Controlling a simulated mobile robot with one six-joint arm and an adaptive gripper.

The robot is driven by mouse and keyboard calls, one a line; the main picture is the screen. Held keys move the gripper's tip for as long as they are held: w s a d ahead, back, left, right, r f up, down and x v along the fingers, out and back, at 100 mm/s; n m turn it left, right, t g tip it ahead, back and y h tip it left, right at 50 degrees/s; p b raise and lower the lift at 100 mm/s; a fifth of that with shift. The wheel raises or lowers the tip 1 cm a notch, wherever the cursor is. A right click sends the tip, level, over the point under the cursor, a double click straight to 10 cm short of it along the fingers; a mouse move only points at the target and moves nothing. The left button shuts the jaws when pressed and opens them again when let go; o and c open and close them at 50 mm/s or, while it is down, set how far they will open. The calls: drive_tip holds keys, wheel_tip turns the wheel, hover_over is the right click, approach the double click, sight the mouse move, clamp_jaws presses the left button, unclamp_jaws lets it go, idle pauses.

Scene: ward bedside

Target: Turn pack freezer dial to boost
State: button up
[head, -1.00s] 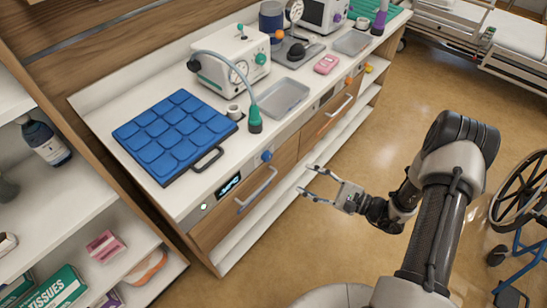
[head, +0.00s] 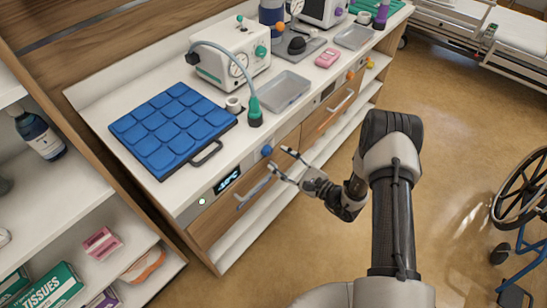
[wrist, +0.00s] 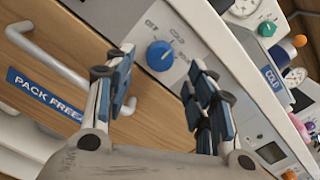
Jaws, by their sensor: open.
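The blue freezer dial (head: 267,150) is on the front panel below the counter edge, right of the lit display (head: 228,180). In the wrist view the dial (wrist: 160,56) shows round and blue, with OFF and COLD printed around it. Its exact setting is too small to read surely. My gripper (head: 279,161) is open and empty, just in front of the panel near the dial. In the wrist view my gripper (wrist: 158,82) has its fingers spread, with the dial beyond and between them, apart from both. A PACK FREEZER label (wrist: 45,94) is on the drawer front.
A drawer handle (head: 255,192) sticks out below the dial, close to my gripper. A blue pack pad (head: 170,128), a grey tray (head: 283,92) and a white machine (head: 232,55) stand on the counter. A wheelchair (head: 520,215) is at right; floor between is clear.

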sight(270, 153)
drive_tip(key=shift+b+x, duration=0.35)
drive_tip(key=shift+x, duration=1.75)
drive_tip(key=shift+c, duration=0.2)
drive_tip(key=c, duration=1)
drive_tip(key=shift+m, duration=0.4)
drive_tip(key=m, duration=0.5)
drive_tip(key=shift+m, duration=0.3)
drive_tip(key=m, duration=0.5)
drive_tip(key=shift+s, duration=0.1)
drive_tip(key=shift+m, duration=0.4)
